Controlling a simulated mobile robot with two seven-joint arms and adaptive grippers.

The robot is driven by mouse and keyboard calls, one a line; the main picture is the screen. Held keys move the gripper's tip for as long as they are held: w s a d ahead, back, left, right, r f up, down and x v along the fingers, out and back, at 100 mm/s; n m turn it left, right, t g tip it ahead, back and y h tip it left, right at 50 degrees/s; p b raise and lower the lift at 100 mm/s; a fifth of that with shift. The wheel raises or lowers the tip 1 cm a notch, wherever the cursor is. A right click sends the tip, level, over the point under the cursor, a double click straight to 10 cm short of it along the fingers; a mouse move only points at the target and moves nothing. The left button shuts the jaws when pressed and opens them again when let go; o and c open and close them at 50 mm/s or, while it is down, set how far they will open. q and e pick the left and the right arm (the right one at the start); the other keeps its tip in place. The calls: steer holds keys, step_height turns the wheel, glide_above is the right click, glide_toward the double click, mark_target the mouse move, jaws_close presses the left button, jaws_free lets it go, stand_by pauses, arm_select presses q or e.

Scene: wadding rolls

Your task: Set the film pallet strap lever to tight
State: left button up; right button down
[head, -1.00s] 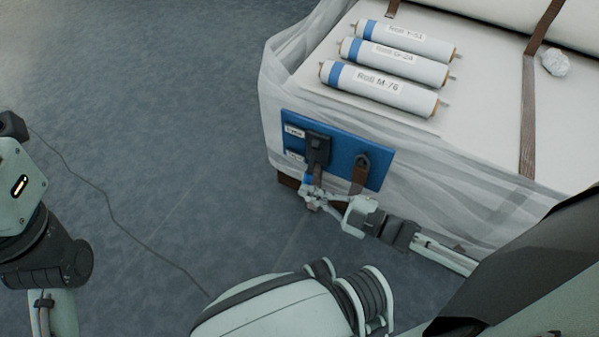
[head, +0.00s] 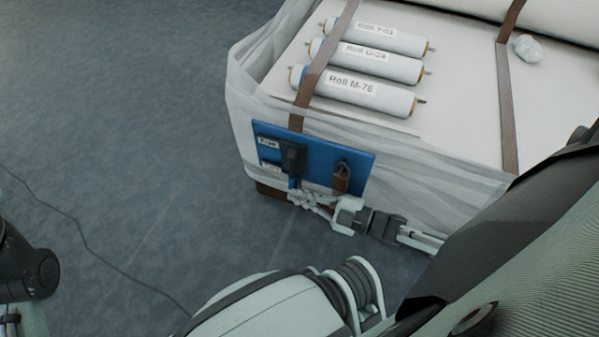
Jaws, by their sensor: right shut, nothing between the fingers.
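The film pallet (head: 480,165) is wrapped in clear film, with a blue plate (head: 325,155) on its near side. The strap lever (head: 292,157) is a black piece on the plate's left half, with a blue end pointing down. Beside it are an upper label, apparently "Free" (head: 268,142), and a lower label (head: 271,167), partly covered and hard to read. A brown strap (head: 318,70) runs from the plate over the rolls. My right gripper (head: 300,197) is shut and empty, just below the lever's lower end; I cannot tell whether they touch. My left gripper is out of view.
Three labelled rolls, including Roll M-76 (head: 355,92), lie on the pallet top. A second brown strap (head: 507,110) and a crumpled white wad (head: 527,47) are at the right. A thin cable (head: 85,240) crosses the open floor at left.

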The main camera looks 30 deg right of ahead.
stand_by(0.4)
steer(key=v, duration=1.2)
stand_by(0.3)
